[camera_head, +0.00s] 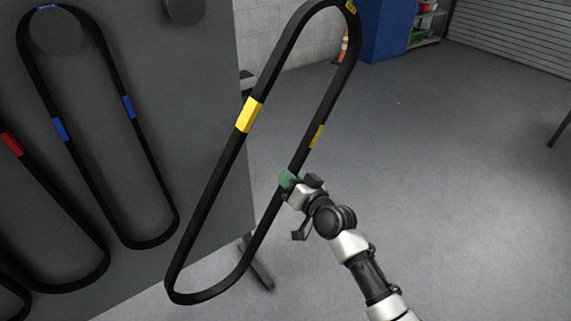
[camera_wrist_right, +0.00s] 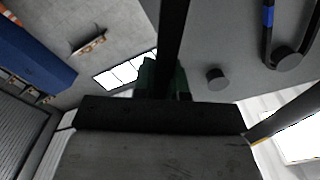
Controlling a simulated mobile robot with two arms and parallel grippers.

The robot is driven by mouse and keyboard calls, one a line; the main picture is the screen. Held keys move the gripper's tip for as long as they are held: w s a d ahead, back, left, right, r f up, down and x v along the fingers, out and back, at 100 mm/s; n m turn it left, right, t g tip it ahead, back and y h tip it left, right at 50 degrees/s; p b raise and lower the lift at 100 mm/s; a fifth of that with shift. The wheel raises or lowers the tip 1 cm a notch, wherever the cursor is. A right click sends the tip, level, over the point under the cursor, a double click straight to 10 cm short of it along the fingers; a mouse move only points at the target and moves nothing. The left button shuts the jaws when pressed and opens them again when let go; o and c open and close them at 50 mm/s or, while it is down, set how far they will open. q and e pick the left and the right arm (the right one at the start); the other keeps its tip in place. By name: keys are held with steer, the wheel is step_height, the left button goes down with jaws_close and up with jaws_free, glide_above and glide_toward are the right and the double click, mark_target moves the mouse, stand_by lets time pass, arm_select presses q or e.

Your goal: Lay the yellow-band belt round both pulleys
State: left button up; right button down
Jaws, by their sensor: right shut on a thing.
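The yellow-band belt (camera_head: 247,116) is a long black loop with yellow bands, hanging tilted in the air in front of the grey panel, its top leaning right. My right gripper (camera_head: 288,179) is shut on the lower part of its right-hand run. In the right wrist view the belt (camera_wrist_right: 173,45) runs up between the green-tipped fingers of the right gripper (camera_wrist_right: 163,80). The pulleys cannot be made out in either view. My left gripper is not in view.
The grey panel (camera_head: 205,100) at left holds a blue-band belt (camera_head: 128,107) on a round peg, a red-band belt (camera_head: 12,144) and a bare peg (camera_head: 185,11). A blue cabinet (camera_head: 388,30) stands at the back. Open floor (camera_head: 440,170) lies to the right.

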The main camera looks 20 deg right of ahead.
mark_target(282, 191)
steer(key=s+a+m+p, duration=0.1)
steer(key=s+m, duration=0.1)
steer(key=m, duration=0.1)
steer(key=s+a+m+p, duration=0.1)
steer(key=m, duration=0.1)
steer(key=shift+a+f+p, duration=0.3)
steer(key=shift+a+p, duration=0.05)
steer(key=m, duration=0.1)
steer(key=s+a+m, duration=0.1)
steer(key=m, duration=0.1)
steer(key=shift+s+a+f+p, duration=0.1)
steer(key=shift+a+f+p, duration=0.2)
steer(key=shift+p, duration=0.1)
